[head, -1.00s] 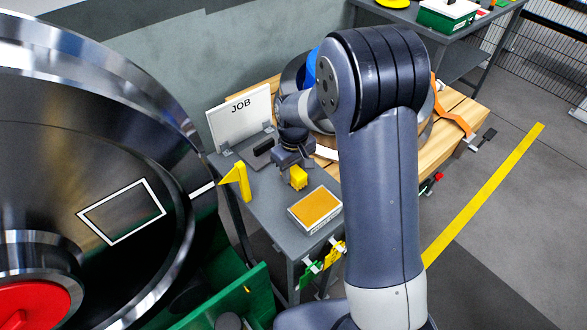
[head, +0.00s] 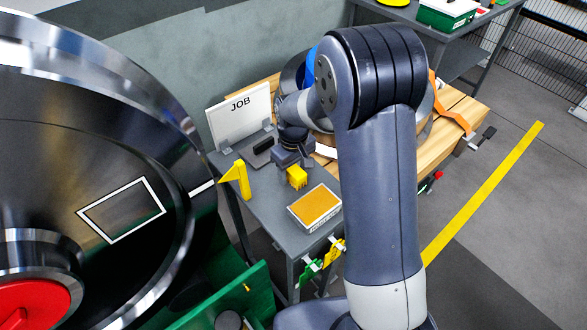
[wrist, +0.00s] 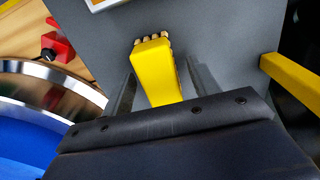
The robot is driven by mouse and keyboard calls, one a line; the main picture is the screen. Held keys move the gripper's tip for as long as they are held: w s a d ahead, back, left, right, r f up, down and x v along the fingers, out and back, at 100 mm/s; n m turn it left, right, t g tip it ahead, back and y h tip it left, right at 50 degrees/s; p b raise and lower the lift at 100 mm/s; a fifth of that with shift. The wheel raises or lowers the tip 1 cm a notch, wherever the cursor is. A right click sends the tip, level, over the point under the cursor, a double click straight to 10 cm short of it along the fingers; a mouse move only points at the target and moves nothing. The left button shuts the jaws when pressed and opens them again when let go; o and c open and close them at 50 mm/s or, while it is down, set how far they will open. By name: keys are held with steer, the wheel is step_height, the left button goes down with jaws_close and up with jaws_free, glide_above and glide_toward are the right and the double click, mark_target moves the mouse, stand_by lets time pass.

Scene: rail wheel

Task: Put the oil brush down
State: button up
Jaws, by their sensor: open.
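The oil brush (wrist: 152,68) is a yellow block with pale bristles along its far edge in the wrist view. In the head view the brush (head: 297,176) is at the grey bench, just below my gripper (head: 291,162). In the wrist view my gripper (wrist: 161,74) is open, with one dark finger on each side of the brush and grey gaps beside it. The near end of the brush is hidden behind the gripper body. Whether the brush bears fully on the bench top is hard to tell.
On the grey bench (head: 262,206) stand a white JOB sign (head: 240,117), a yellow angled piece (head: 240,179) and a white tray with an orange pad (head: 315,208). A large metal wheel (head: 120,140) fills the left. Bare bench lies between the yellow piece and the tray.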

mark_target(294, 168)
step_height(294, 168, up, 12)
steer(key=b, duration=0.1)
stand_by(0.5)
step_height(294, 168, down, 12)
steer(key=shift+r+p, duration=0.1)
steer(key=shift+p, duration=0.4)
steer(key=shift+r+b, duration=0.4)
steer(key=shift+r, duration=1.05)
steer(key=shift+f, duration=0.1)
